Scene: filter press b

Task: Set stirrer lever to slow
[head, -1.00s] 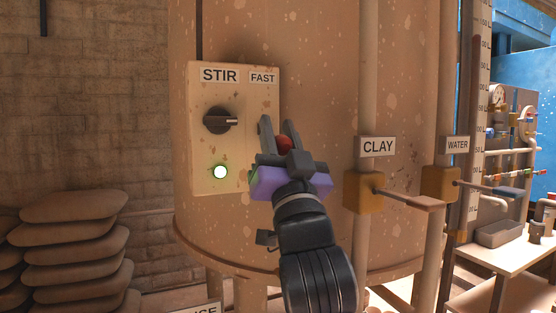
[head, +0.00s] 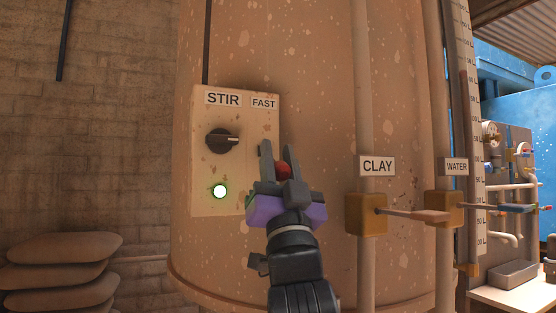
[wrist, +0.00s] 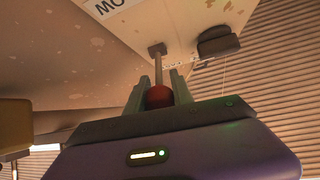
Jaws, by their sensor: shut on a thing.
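The beige STIR panel (head: 228,165) is on the tank, with a FAST label (head: 264,103) at its upper right. My gripper (head: 272,158) is at the panel's right edge, its fingers shut on a red ball knob (head: 283,168). In the wrist view the red knob (wrist: 159,96) sits between the two fingers (wrist: 158,92), with a grey lever mount (wrist: 157,49) just beyond it. The other labels by the lever are hidden in the head view.
The CLAY valve (head: 366,214) and WATER valve (head: 444,208) stand to the right with protruding handles. Stacked sacks (head: 62,272) lie at lower left by the brick wall.

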